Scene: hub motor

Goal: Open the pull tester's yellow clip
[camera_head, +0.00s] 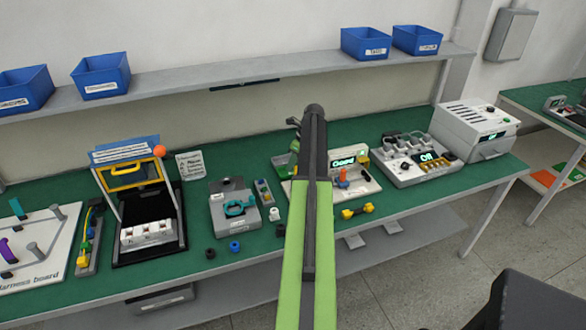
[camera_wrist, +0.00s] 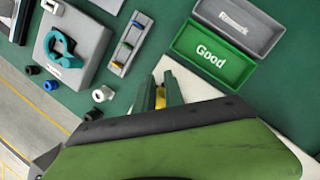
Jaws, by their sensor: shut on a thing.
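The pull tester (camera_head: 365,186) stands mid-bench in the head view, a pale base with a lit green display and an orange part; my arm hides its left side. In the wrist view only a pale corner of its base (camera_wrist: 196,86) shows beside my gripper. My gripper (camera_wrist: 160,92) is shut, pointing down at the tester's edge, with a small yellow piece between its fingers, which looks like the yellow clip (camera_wrist: 160,102). Most of the clip is hidden by the fingers and wrist, so its angle cannot be told. The head view hides my fingertips behind the arm.
A green "Good" bin (camera_wrist: 212,58) and a grey bin (camera_wrist: 238,24) lie just beyond my gripper. A grey fixture with a teal clamp (camera_head: 234,208) stands left. A yellow connector (camera_head: 357,211) lies at the front edge. A white powered unit (camera_head: 478,130) stands right.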

